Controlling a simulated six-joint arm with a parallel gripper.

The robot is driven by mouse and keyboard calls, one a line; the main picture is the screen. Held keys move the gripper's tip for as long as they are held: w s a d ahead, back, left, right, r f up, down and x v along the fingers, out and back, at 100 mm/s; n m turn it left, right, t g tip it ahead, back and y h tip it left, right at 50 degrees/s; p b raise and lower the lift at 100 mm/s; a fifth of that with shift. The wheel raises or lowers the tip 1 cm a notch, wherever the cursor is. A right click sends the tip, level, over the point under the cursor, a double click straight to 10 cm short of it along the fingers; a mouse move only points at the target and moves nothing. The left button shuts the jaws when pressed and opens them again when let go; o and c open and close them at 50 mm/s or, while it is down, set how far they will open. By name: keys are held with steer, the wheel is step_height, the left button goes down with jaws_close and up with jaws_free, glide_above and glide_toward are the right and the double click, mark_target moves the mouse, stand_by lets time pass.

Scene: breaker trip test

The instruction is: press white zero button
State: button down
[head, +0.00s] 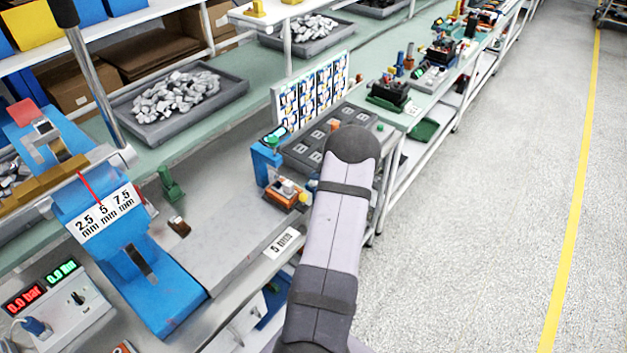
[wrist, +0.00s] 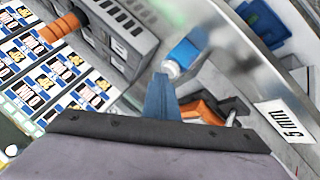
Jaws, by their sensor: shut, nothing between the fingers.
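In the head view, a small orange fixture (head: 284,197) with a pale round top stands on the bench, left of my arm. In the wrist view, a white round cap (wrist: 172,68) on a blue body lies just beyond my fingertips. I cannot read a zero on it or tell if it is the button. My gripper (wrist: 163,82) is shut and empty, its blue fingers together. Its tips look close to the cap; contact cannot be told. My arm hides the gripper in the head view.
A grey block (head: 318,140) with an orange lever stands beside a label-covered panel (head: 312,92). A "5 mm" label (head: 283,242) is on the bench's front edge. A blue stand (head: 140,270) is at left. The aisle floor at right is clear.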

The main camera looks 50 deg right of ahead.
steer(key=shift+r+p, duration=0.9)
steer(key=shift+p, duration=0.15)
step_height(320, 180, up, 5)
steer(key=p, duration=0.5)
steer(key=shift+d, duration=0.1)
stand_by(0.8)
